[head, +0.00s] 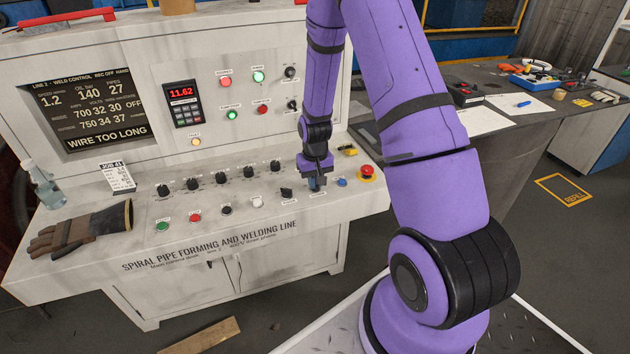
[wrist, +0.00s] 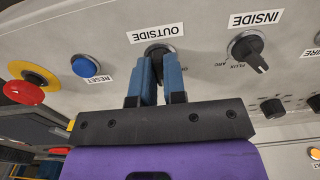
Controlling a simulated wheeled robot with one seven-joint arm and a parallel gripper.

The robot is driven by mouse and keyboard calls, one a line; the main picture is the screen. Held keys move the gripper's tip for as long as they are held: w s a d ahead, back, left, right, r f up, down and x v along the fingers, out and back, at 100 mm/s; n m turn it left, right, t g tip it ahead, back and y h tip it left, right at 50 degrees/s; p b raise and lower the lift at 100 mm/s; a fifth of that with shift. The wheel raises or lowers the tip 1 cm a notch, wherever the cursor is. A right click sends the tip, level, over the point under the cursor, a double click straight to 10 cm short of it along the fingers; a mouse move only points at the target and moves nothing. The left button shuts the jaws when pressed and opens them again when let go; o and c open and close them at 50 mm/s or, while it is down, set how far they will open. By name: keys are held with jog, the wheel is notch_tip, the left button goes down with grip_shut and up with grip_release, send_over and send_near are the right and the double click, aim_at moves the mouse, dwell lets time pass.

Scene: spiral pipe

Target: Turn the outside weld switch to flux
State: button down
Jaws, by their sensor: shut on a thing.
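The outside weld switch (wrist: 160,50) is a black rotary knob under the upside-down OUTSIDE label (wrist: 158,32) in the wrist view. My gripper (wrist: 158,64) has its two blue fingers closed around this knob, and they hide most of it, so its pointer setting cannot be read. In the head view my gripper (head: 317,183) reaches down to the right part of the sloped desk and covers the switch. The similar inside switch (wrist: 247,48) is beside it, with its pointer and small FLUX and ARC marks showing; it also appears in the head view (head: 287,192).
A blue reset button (wrist: 86,66) and a red emergency stop (wrist: 24,92) on a yellow base sit close to my gripper. Several black knobs (head: 248,171) line the desk. The display (head: 88,107) reads WIRE TOO LONG.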

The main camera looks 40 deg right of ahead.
jog(key=c, duration=1.2)
grip_release()
jog(key=shift+r, duration=0.1)
notch_tip(320, 180, up, 11)
jog(key=shift+f, duration=0.2)
